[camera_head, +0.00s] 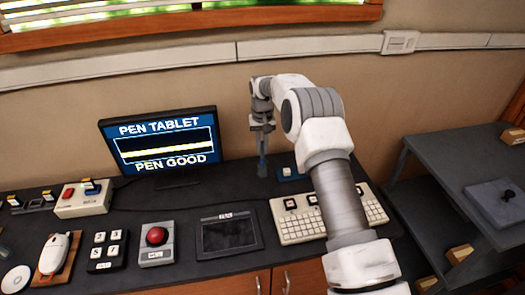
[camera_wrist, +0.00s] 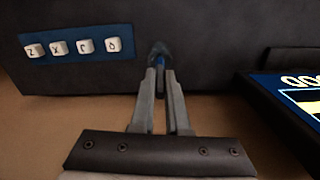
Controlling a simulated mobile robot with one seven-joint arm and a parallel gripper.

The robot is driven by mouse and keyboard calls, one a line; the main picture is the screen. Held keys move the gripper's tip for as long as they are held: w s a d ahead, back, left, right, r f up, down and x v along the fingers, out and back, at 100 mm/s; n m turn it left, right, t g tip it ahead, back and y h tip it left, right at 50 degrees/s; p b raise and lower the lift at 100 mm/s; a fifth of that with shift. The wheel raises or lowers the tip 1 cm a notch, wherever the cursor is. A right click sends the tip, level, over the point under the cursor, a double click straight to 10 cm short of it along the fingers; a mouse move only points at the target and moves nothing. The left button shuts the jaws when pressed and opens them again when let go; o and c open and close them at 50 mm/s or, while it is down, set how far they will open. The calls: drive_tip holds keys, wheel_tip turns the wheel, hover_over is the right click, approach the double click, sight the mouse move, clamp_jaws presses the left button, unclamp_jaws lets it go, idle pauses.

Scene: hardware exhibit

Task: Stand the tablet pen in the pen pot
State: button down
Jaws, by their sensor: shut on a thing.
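My gripper (camera_head: 262,148) points down over the back of the desk, right of the monitor. In the wrist view, my gripper (camera_wrist: 162,75) has its fingers close together on a slim blue thing, which I take to be the tablet pen (camera_wrist: 162,63). The pen (camera_head: 262,160) shows upright below the fingers in the head view. A small round dark blue shape (camera_wrist: 159,47) lies just past the fingertips, probably the pen pot. I cannot tell whether the pen's lower end is inside it or only above it.
A blue strip with white keycaps (camera_wrist: 72,47) lies beside the gripper; it also shows in the head view (camera_head: 290,173). The monitor (camera_head: 160,140) stands close on the left. The drawing tablet (camera_head: 229,235) and white keyboard (camera_head: 298,222) lie in front.

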drive_tip(key=shift+f, duration=0.95)
drive_tip(key=shift+f, duration=0.1)
drive_tip(key=shift+f, duration=0.15)
drive_tip(key=c, duration=0.9)
unclamp_jaws()
drive_tip(key=shift+r, duration=0.2)
